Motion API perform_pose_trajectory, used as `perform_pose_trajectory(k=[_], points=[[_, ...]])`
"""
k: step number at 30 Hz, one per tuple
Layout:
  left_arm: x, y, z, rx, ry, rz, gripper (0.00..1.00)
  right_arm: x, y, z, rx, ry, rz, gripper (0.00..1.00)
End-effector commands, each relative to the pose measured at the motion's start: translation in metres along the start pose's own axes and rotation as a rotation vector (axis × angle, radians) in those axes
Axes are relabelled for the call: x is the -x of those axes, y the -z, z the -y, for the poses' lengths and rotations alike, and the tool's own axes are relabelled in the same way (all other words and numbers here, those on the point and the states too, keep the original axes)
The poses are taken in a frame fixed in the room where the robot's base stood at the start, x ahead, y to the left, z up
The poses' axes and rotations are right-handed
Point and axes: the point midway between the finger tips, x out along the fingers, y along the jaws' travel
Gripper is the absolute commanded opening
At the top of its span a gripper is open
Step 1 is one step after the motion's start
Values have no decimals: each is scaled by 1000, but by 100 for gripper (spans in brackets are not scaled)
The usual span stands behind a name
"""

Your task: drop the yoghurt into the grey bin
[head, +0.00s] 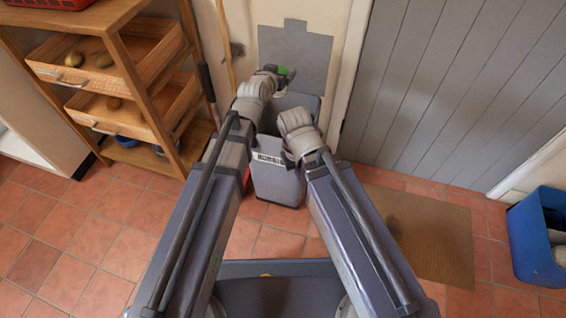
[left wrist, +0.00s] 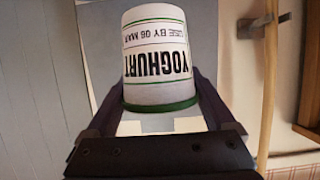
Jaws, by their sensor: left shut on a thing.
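My left gripper (head: 278,72) is shut on the yoghurt, a white pot with a green band and dark lettering. In the left wrist view, the yoghurt (left wrist: 158,62) sits between the two dark fingers, its lettering upside down.
A wooden shelf unit (head: 128,64) with drawers stands at left. A grey panel (head: 296,52) is on the wall behind the bin. A grey plank door (head: 455,85), a brown mat (head: 430,235) and a blue crate (head: 527,238) are at right. Tiled floor lies clear at left.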

Motion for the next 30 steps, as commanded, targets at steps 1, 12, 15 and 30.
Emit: perform_pose_trajectory(k=[1, 12, 15, 30], points=[[0, 0, 0, 0, 0, -1, 24, 0, 0, 0, 0, 0, 0, 0], [-8, -21, 0, 0, 1, 0, 24, -22, 2, 3, 4, 2, -1, 0], [-13, -32, 0, 0, 1, 0, 24, -34, 2, 4, 6, 3, -2, 0], [-23, -55, 0, 0, 1, 0, 24, -59, 4, 8, 6, 6, -3, 0]])
